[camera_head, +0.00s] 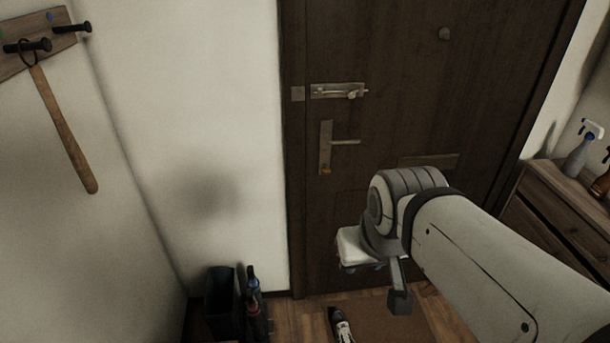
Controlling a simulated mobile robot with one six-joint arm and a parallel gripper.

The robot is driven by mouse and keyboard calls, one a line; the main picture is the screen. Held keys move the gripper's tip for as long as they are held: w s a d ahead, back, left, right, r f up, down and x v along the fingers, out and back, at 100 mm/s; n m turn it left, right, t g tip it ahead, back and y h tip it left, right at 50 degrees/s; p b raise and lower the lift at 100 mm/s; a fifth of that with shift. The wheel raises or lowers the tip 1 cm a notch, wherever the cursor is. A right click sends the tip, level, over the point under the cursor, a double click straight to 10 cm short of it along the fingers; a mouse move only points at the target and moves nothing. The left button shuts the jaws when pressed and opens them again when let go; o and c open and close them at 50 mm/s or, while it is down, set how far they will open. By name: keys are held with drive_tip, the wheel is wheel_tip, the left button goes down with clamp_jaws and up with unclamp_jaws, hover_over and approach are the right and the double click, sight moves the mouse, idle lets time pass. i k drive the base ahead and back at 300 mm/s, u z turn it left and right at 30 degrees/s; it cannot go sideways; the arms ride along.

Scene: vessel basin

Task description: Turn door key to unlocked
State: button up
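The dark wooden door (395,130) is closed in its frame. A metal lock plate (326,140) with a lever handle (345,142) is on its left side, the lever pointing right. A small orange-brown piece, which looks like the door key (325,170), sits at the bottom of that plate. It is too small to tell which way it is turned. My gripper (399,292) is below and right of the key, in front of the lower door. I see a dark finger-like part pointing down, but cannot tell whether the gripper is open or what is between its fingers.
A slide bolt (340,91) is above the handle and a mail slot (428,161) is to its right. A dark bin (221,292) and bottles (253,290) stand at lower left. A shoe (341,325) lies by the mat (375,318). A cabinet (560,215) is at right.

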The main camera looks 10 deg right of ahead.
sight(325, 170)
drive_tip(key=u, duration=0.7)
drive_tip(key=k, duration=1.05)
drive_tip(key=u, duration=0.55)
drive_tip(key=i, duration=0.3)
drive_tip(key=z, duration=0.9)
drive_tip(key=i, duration=1)
drive_tip(key=z, duration=0.9)
drive_tip(key=i, duration=0.55)
drive_tip(key=z, duration=0.5)
